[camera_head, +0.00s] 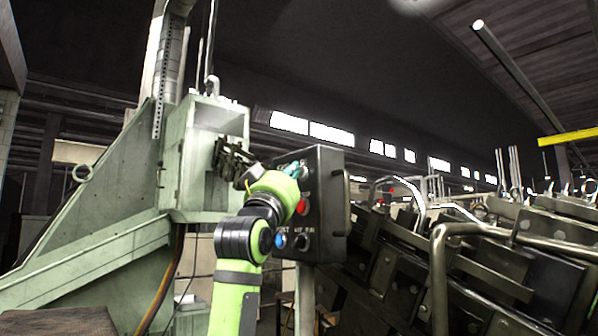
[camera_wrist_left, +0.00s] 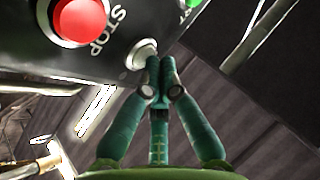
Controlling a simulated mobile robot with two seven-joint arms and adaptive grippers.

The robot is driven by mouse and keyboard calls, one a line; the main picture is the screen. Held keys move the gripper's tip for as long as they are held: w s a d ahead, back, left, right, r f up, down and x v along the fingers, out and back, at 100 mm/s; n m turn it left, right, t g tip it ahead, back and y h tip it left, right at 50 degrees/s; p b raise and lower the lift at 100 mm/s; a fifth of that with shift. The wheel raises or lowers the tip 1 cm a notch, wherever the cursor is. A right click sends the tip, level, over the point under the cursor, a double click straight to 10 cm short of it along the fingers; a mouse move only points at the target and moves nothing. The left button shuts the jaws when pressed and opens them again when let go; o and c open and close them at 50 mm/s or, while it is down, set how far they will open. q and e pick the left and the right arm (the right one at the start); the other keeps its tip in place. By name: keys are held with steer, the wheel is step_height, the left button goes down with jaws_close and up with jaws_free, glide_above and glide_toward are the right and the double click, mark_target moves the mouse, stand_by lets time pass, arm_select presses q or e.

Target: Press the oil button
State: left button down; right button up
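A black control box (camera_head: 328,215) with several buttons hangs in the middle of the head view. In the left wrist view the teal fingers (camera_wrist_left: 160,64) are together and hold nothing. Their tips are at a pale round button (camera_wrist_left: 140,54), overlapping its edge; I cannot tell whether they touch it. A red button (camera_wrist_left: 80,20) marked STOP is to its left. No oil label is readable. My right gripper is not in view.
A blue button (camera_head: 280,241) and a red button (camera_head: 302,206) show lower on the box. A green button (camera_wrist_left: 193,3) is at the wrist view's top edge. A pale green machine housing (camera_head: 205,150) stands left, and dark metal machinery (camera_head: 480,250) fills the right.

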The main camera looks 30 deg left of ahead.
arm_select(q)
steer(key=shift+w+d, duration=0.1)
steer(key=shift+w, duration=0.05)
stand_by(0.4)
steer(key=shift+s+a+b, duration=0.25)
steer(key=shift+s+b, duration=0.2)
steer(key=shift+s, duration=0.3)
steer(key=shift+s+a, duration=0.1)
steer(key=s, duration=0.1)
steer(key=s+a+b, duration=0.1)
steer(key=s, duration=0.1)
steer(key=s+b, duration=0.1)
steer(key=shift+s+a, duration=0.2)
steer(key=shift+a, duration=0.2)
steer(key=shift+f, duration=0.1)
stand_by(0.4)
